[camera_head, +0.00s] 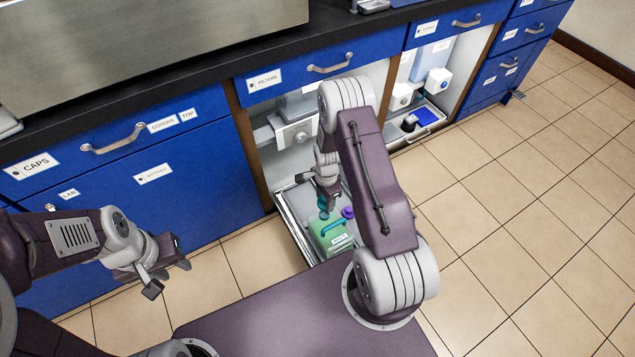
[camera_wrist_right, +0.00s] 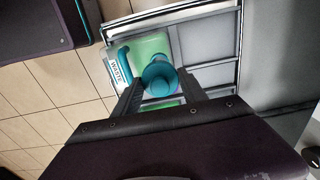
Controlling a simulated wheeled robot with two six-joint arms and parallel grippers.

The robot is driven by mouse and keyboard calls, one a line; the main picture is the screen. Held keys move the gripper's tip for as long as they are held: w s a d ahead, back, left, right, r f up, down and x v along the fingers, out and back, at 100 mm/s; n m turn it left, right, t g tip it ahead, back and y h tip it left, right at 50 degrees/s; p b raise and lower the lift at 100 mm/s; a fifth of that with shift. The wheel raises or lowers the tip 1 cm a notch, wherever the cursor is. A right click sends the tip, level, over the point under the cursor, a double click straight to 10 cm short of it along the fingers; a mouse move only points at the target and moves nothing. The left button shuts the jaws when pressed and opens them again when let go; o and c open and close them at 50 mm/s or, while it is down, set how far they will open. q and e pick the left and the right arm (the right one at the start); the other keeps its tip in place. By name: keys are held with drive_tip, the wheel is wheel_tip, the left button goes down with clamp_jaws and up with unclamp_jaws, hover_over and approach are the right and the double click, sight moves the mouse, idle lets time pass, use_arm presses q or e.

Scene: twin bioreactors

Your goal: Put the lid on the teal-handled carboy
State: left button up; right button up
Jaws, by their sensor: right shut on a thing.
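The teal-handled carboy (camera_head: 336,242) is pale green with a white label and stands in a pulled-out drawer tray. Its teal handle (camera_head: 334,226) also shows in the right wrist view (camera_wrist_right: 124,62), beside the "WASTE" label. My right gripper (camera_head: 324,203) points down over the carboy and is shut on a round teal lid (camera_wrist_right: 160,76). The lid (camera_head: 324,214) overlaps the carboy's top in both views. The mouth is hidden, and I cannot tell whether the lid touches it. My left gripper (camera_head: 166,277) is open and empty, well away to the left.
A purple cap (camera_head: 348,212) shows close beside the teal handle. The tray's metal rim (camera_head: 293,227) surrounds the carboy, with bare compartments in the right wrist view. Blue cabinets (camera_head: 130,190) line the back. An open bay (camera_head: 420,90) holds bottles. Tiled floor is clear at the right.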

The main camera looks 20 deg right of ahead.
drive_tip(key=b, duration=0.4)
hover_over(324, 213)
drive_tip(key=shift+s+f, duration=0.15)
drive_tip(key=shift+f, duration=2)
drive_tip(key=shift+f+b, duration=0.8)
drive_tip(key=shift+f, duration=0.35)
drive_tip(key=shift+f, duration=0.4)
drive_tip(key=o, duration=1.9)
